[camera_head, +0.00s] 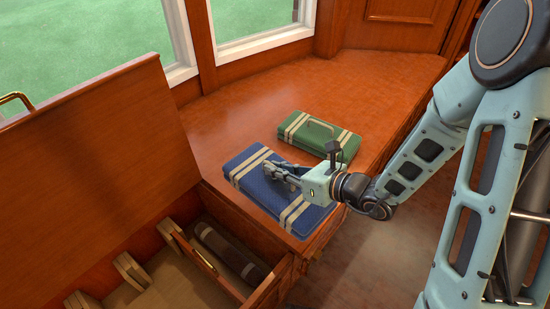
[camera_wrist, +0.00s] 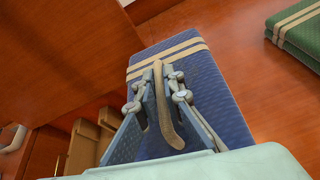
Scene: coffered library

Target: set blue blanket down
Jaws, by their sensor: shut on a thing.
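The blue blanket (camera_head: 262,194) is a flat folded bundle with cream stripes and a cream handle strap. It lies on the wooden bench top (camera_head: 218,118), at the front end near the open compartment, and appears to rest flat. In the wrist view the blue blanket (camera_wrist: 212,82) runs away beneath my fingers. My gripper (camera_head: 272,169) is over the blanket's middle, and its fingers are shut on the cream handle strap (camera_wrist: 166,112). In the wrist view my gripper (camera_wrist: 159,84) has a finger on each side of the strap. My fingers hide part of the blanket.
A folded green blanket (camera_head: 328,140) with cream stripes lies just behind the blue one, apart from it. An open lid (camera_head: 95,170) stands at the left. The open compartment (camera_head: 190,285) below holds a dark brown roll (camera_head: 225,250). The bench farther back is clear.

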